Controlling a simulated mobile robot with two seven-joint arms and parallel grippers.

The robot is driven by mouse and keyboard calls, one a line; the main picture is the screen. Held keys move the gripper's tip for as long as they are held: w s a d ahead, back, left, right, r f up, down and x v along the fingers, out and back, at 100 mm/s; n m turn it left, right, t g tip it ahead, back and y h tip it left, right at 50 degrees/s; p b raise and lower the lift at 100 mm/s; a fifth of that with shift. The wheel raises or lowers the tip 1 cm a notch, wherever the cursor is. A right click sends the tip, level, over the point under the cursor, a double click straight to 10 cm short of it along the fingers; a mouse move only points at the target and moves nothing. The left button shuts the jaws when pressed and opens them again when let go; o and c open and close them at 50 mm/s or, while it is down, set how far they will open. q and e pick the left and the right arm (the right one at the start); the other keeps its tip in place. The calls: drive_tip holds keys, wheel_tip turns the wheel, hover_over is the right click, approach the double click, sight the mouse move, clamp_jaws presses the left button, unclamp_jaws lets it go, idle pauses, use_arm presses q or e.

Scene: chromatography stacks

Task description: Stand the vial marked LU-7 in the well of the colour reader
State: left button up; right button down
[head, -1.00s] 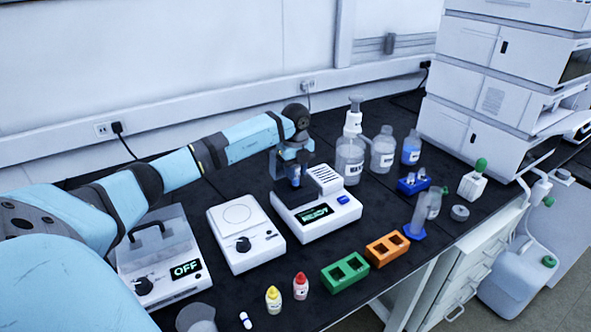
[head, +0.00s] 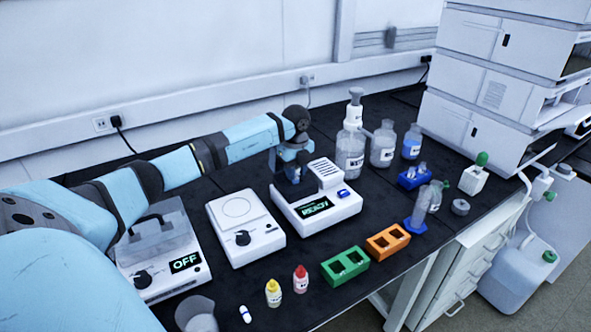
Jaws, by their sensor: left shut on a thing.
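The colour reader (head: 318,208) is the white box with a lit READY display, in the middle of the bench. My left gripper (head: 293,178) points down over the left part of its top, where the well would be. It is shut on a small vial that is mostly hidden by the fingers and the reader's housing; I cannot read its mark. I cannot tell how far the vial is inside the well. My right gripper is not in view.
A white stirrer (head: 246,228) and a unit showing OFF (head: 165,255) stand left of the reader. Green (head: 345,266) and orange (head: 388,241) racks and dropper bottles (head: 301,279) stand in front. Bottles (head: 350,153) stand behind right. A blue rack (head: 413,181) stands to the right.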

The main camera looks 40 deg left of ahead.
use_arm(q)
drive_tip(key=shift+f, duration=0.15)
drive_tip(key=shift+f, duration=0.45)
idle(0.3)
drive_tip(key=o, duration=1.4)
drive_tip(key=shift+o, duration=0.2)
drive_tip(key=shift+r+p, duration=2.75)
drive_tip(key=shift+r, duration=0.85)
drive_tip(key=shift+f, duration=0.1)
